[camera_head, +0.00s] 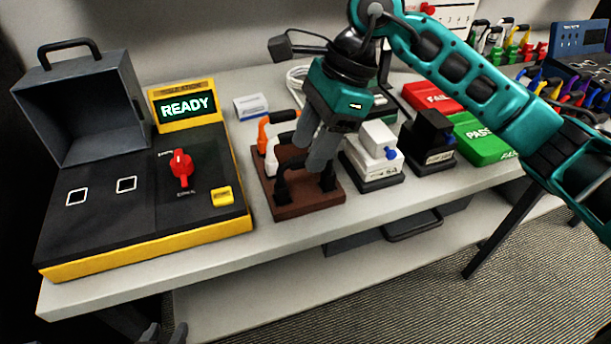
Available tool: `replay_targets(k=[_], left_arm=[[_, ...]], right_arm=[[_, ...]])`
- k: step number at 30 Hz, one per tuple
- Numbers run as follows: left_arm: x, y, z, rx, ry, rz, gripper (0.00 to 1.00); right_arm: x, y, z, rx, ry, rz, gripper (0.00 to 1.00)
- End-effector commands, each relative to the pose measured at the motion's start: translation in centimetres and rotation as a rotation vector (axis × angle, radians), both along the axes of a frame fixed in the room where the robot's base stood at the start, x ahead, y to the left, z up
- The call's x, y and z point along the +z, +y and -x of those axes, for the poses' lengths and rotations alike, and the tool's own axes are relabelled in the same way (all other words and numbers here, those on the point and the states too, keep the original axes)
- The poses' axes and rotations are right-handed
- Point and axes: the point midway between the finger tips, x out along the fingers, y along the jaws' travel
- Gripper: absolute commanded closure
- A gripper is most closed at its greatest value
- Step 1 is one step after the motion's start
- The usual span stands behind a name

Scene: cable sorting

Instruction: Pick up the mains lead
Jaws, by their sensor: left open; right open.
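A brown rack (306,208) on the bench holds leads standing upright. A black arched lead (283,180) stands at its front, and an orange-ended lead (264,134) and a white-ended lead (271,161) stand at its left. I cannot tell for certain which one is the mains lead. My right gripper (310,154) is open and points down over the rack, hiding part of its middle. I cannot tell whether its fingers touch a lead. Two dark fingertips of my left gripper (164,336) show at the bottom edge, open and apart, below the bench front.
Left is the black and yellow tester (105,235) with a READY screen (187,107) and raised lid (88,108). A white-topped block (376,150), a black block (428,138), a red FAIL tray (432,97) and a green PASS tray (484,142) are right. A white cable coil (297,76) lies behind.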

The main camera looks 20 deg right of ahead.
Motion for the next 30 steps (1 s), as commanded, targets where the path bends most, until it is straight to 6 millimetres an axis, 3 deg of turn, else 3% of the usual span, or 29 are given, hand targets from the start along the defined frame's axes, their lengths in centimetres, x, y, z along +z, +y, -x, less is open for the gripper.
replay_targets(k=[9, 18, 30], left_arm=[[-0.1, -0.1, 0.0, 0.001, 0.000, 0.001, 0.57], [-0.2, -0.1, 0.0, 0.002, 0.003, 0.002, 0.57], [-0.3, -0.1, 0.0, 0.002, 0.003, 0.002, 0.57]], right_arm=[[-4.1, 1.7, 0.5, 0.002, 0.004, -0.001, 0.51], [-4.4, 1.9, 0.4, 0.001, 0.001, -0.001, 0.51], [-4.4, 1.9, 0.4, 0.000, 0.001, -0.001, 0.89]])
